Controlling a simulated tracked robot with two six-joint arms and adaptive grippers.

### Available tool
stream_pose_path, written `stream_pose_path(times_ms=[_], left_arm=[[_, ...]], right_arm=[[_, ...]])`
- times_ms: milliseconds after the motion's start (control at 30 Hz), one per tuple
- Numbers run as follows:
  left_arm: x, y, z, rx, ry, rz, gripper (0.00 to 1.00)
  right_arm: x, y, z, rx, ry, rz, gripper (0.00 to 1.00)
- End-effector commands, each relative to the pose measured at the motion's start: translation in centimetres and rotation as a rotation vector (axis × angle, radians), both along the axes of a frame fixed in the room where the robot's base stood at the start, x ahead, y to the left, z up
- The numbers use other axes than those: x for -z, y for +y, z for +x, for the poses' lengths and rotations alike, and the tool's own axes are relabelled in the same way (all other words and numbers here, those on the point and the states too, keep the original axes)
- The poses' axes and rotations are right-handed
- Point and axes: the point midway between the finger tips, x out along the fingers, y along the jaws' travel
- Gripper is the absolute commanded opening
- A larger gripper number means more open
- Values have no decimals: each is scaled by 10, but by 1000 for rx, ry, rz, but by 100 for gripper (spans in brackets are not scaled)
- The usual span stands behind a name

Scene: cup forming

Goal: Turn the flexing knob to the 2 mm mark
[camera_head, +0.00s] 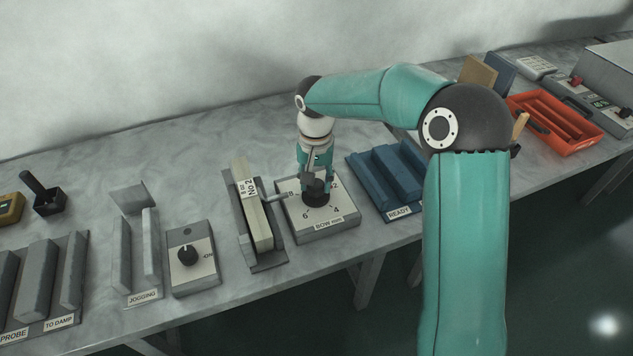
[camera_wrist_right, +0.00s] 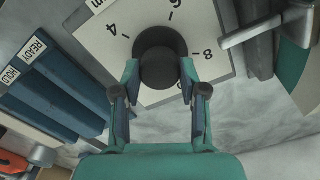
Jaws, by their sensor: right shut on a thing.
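The flexing knob is a black round knob (camera_head: 316,194) on a grey box with a pale dial plate (camera_head: 341,222) labelled BOW mm. Marks 2, 4, 6 and 8 show around it in the head view. My right gripper (camera_head: 317,180) comes down from above and is shut on the knob. In the right wrist view the two fingers of the right gripper (camera_wrist_right: 159,80) sit on either side of the knob (camera_wrist_right: 158,62). The knob's pointer is hidden, so its setting cannot be read. My left gripper is not in view.
A grey holder with a strip marked No 2 (camera_head: 251,205) stands close left of the dial box, with a rod between them. A blue stepped rack (camera_head: 392,180) stands close right. A switch box (camera_head: 190,258) and an orange tray (camera_head: 553,122) are farther off.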

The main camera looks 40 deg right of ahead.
Motion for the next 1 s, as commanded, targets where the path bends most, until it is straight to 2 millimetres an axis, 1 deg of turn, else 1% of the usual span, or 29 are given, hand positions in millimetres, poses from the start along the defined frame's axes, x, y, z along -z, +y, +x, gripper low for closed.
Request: stream_pose_path(times_ms=[200,567,600,667,700,733,1000], left_arm=[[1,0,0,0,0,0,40],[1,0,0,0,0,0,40],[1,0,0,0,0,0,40],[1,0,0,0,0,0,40],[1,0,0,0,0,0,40],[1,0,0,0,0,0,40],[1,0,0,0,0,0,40]], right_arm=[[0,0,0,34,-1,1,8],[0,0,0,36,-1,1,8],[0,0,0,36,-1,1,49],[0,0,0,36,-1,1,59],[0,0,0,36,-1,1,66],[0,0,0,36,-1,1,68],[0,0,0,35,-1,1,68]])
